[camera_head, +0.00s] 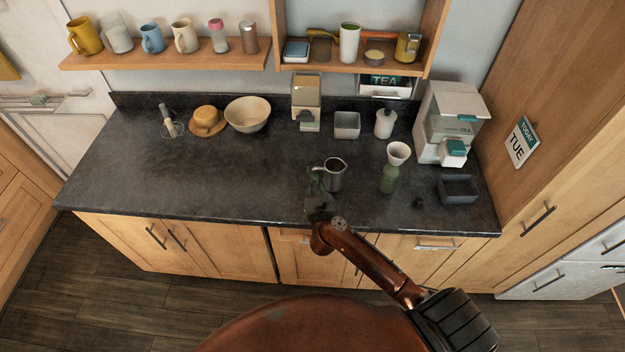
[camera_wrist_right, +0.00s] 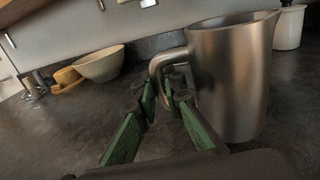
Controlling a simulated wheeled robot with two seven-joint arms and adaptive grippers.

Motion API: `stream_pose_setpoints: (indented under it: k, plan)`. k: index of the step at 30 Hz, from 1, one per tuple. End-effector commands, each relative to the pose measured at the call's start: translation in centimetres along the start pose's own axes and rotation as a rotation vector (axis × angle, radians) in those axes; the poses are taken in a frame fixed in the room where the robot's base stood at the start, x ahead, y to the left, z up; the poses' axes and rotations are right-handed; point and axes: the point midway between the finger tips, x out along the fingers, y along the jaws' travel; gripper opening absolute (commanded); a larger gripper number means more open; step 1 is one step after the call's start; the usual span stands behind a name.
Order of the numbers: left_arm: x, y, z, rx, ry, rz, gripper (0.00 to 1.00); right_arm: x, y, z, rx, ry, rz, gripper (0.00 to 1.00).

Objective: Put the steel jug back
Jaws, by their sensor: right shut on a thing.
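The steel jug (camera_head: 336,174) is a grey metal pitcher with a spout and a side handle, near the front middle of the dark counter. In the right wrist view the jug (camera_wrist_right: 236,80) fills the right side, its handle (camera_wrist_right: 160,68) towards me. My right gripper (camera_head: 320,186) is at the handle, and its green fingers (camera_wrist_right: 166,98) are shut on it. The jug looks upright; I cannot tell whether its base touches the counter. My left gripper is not in view.
A green bottle (camera_head: 389,179) with a white funnel-like cup (camera_head: 399,152) stands right of the jug. A grey tray (camera_head: 459,190), white machine (camera_head: 450,120), square grey tub (camera_head: 347,125) and cream bowl (camera_head: 248,114) are around. Mugs line the shelf (camera_head: 170,58). The counter's left-middle is clear (camera_head: 200,175).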

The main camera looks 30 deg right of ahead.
Motion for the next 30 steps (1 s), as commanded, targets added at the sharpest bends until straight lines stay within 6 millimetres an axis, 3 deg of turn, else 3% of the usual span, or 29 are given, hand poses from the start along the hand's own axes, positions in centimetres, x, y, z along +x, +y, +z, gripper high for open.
stream_pose_setpoints:
  k: [7, 20, 21, 30]
  plan:
    - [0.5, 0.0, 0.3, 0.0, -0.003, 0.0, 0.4, 0.4, 0.2, -3.0, -0.003, -0.001, 0.001, 0.0]
    - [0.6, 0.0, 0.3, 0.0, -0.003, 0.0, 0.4, 0.4, 0.2, -3.7, -0.001, -0.002, 0.0, 0.0]
    - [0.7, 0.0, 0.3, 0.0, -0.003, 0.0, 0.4, 0.3, 0.2, -3.8, -0.001, 0.001, 0.0, 0.1]
    - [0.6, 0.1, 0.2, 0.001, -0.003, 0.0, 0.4, 0.4, 0.1, -3.7, -0.001, 0.0, 0.0, 0.27]
